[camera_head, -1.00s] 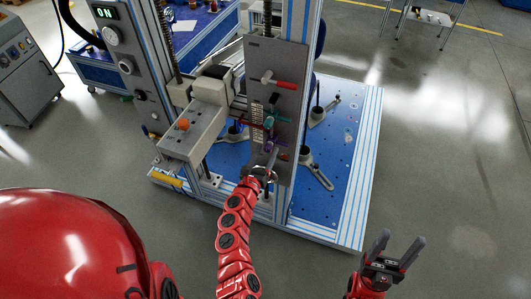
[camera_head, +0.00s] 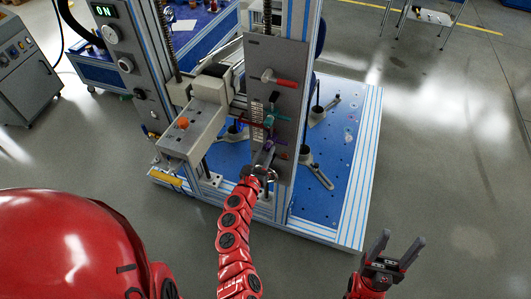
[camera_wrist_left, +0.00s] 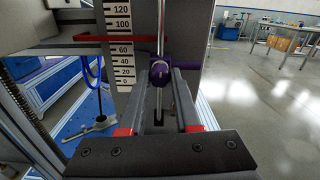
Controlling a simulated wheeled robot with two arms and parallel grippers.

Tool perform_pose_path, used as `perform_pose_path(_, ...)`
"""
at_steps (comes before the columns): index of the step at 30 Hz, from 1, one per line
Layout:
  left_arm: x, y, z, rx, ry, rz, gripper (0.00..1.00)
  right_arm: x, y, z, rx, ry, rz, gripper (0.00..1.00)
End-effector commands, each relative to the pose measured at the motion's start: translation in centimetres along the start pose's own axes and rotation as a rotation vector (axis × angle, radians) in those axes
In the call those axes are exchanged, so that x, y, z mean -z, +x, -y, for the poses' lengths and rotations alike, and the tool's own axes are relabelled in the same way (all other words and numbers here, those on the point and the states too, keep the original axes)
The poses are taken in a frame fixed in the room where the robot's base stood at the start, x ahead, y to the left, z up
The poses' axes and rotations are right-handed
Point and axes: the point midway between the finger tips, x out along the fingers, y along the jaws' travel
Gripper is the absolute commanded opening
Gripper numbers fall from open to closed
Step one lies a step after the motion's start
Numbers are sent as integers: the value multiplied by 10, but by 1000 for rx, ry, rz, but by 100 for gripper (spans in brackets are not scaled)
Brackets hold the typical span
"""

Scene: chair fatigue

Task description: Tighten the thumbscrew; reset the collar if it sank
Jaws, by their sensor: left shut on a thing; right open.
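A purple collar with a round knob, apparently the thumbscrew, (camera_wrist_left: 160,73) sits around a thin vertical rod (camera_wrist_left: 161,35) in the left wrist view. In the head view this gripper (camera_head: 267,152) is at the lower part of the grey upright panel (camera_head: 272,60). A white scale (camera_wrist_left: 122,50) stands left of the rod, with a red pointer bar (camera_wrist_left: 80,38) across it between the 60 and 100 marks. My right gripper (camera_head: 393,250) is open and empty, off to the right.
A grey carriage with an orange knob (camera_head: 183,123) juts out left of the panel. A red handle (camera_head: 285,83) and a teal knob (camera_head: 272,119) are above my left gripper. The blue perforated base (camera_head: 345,150) carries grey clamps. Open floor lies to the right.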

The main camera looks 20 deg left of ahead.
Motion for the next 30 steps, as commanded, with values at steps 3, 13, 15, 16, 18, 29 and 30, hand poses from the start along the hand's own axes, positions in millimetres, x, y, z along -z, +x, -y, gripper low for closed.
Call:
perform_pose_path(3, 3, 0, 0, 1, 76, 0, 0, -2, -9, 0, 0, 0, 0, 62)
perform_pose_path(13, 4, 0, 0, 2, 375, 2, 0, -6, -33, 2, 0, 0, 0, 62)
perform_pose_path(15, 4, 0, 0, 2, 442, 2, 0, -6, -38, 2, 0, 0, 0, 62)
perform_pose_path(16, 4, 0, 0, 2, 471, 2, 0, -7, -40, 2, 0, 0, 0, 62)
perform_pose_path(18, 4, 0, -1, 1, 540, 3, 0, -8, -46, 2, 0, 0, 0, 62)
perform_pose_path(29, 3, 0, -1, -1, 881, 2, 0, -12, -73, 4, 0, 0, 0, 62)
perform_pose_path(30, 3, 0, -1, -1, 919, 3, 0, -13, -76, 4, 0, 0, 0, 62)
